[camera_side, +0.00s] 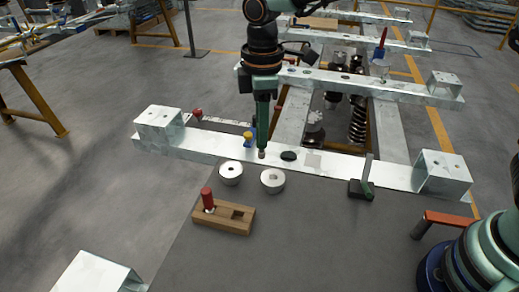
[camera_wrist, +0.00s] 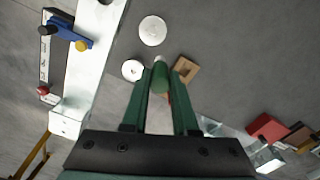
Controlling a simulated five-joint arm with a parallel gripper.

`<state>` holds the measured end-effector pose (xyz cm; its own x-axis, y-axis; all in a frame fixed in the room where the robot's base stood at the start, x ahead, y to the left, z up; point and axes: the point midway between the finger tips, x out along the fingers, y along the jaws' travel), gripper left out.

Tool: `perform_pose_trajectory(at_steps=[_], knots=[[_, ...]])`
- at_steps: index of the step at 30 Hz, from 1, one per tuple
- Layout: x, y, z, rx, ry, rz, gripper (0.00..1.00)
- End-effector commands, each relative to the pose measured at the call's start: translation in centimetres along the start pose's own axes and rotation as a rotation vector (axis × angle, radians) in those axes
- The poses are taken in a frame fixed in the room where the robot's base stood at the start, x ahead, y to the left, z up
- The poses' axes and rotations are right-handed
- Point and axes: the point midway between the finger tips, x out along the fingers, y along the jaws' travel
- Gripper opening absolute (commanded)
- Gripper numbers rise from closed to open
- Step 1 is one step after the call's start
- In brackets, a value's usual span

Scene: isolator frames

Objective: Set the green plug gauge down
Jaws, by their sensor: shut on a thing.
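My gripper (camera_wrist: 161,84) is shut on the green plug gauge (camera_wrist: 160,74), which sits between the two green fingers with its pale end pointing away from the wrist. In the side view my gripper (camera_side: 262,128) points down over the metal beam's near side, and the gauge's small end (camera_side: 262,154) shows below the fingers. A wooden block (camera_side: 240,226) lies on the grey surface, a red-handled gauge (camera_side: 207,196) upright at its left and an empty square-looking recess at its right. In the wrist view the block (camera_wrist: 188,70) is partly hidden by my gripper.
Two pale round pieces with central holes, one at left (camera_side: 231,173) and one at right (camera_side: 272,181), lie behind the block. The long metal beam (camera_side: 330,164) carries a dark oval piece (camera_side: 288,156) and a blue-yellow clamp (camera_side: 248,137). Grey surface right of the block is clear.

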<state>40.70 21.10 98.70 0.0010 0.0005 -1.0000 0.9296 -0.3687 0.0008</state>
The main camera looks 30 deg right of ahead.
Motion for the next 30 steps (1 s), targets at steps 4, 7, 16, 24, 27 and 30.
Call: perform_pose_trajectory(at_steps=[4, 7, 16, 24, 27, 30], knots=[[-3.8, -3.0, -3.5, -0.176, 0.005, 0.004, 0.0], [-5.9, -4.8, -5.0, -0.272, 0.004, 0.004, 0.0], [-6.4, -7.0, -6.3, -0.382, -0.003, -0.003, 0.0], [0.2, -7.0, -6.2, -0.379, -0.006, -0.005, 0.0], [2.6, -7.0, -6.2, -0.379, -0.006, -0.005, 0.0], [4.8, -7.0, -6.2, -0.379, -0.005, -0.004, 0.0]])
